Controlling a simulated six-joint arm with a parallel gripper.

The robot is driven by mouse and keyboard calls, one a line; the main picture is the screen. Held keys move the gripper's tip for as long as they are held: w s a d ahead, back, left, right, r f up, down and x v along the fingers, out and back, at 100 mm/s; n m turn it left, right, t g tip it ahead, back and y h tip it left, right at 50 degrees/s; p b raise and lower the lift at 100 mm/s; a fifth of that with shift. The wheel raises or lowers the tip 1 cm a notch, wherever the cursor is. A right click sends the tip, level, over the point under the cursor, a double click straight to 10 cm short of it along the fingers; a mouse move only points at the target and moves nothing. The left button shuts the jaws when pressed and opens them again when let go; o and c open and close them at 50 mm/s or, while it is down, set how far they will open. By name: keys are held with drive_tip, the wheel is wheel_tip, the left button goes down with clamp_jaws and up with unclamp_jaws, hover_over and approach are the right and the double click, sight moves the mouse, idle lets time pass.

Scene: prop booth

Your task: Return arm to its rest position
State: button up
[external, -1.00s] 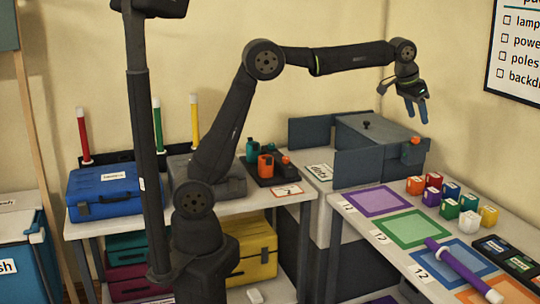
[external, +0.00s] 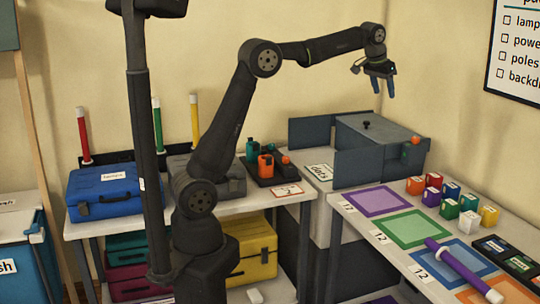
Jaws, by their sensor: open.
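My gripper (external: 380,85) is open and empty. Nothing touches the fingers. My arm rises from its base in front of the left table, bends at a high elbow and reaches right through open air.
Below are coloured blocks (external: 415,186), a purple mat (external: 376,201), a green mat (external: 413,228) and a purple pole (external: 463,272) on the right table. A blue case (external: 105,194) and upright poles stand at left. A dark column rises left of my arm.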

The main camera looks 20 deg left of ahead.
drive_tip(key=w+a+r+n, duration=0.1)
drive_tip(key=w+a, duration=0.3)
drive_tip(key=a, duration=0.3)
drive_tip(key=w+a+r+n+y, duration=0.1)
drive_tip(key=w+a, duration=0.3)
drive_tip(key=a, duration=0.4)
drive_tip(key=w+a+r+n, duration=0.1)
drive_tip(key=w+a+n, duration=0.1)
drive_tip(key=a, duration=0.6)
drive_tip(key=shift+w+r+n+t+y, duration=0.3)
drive_tip(key=shift+w+r+n+y, duration=0.1)
drive_tip(key=shift+w, duration=0.5)
drive_tip(key=shift+d+f, duration=0.1)
drive_tip(key=shift+d, duration=0.05)
idle(0.5)
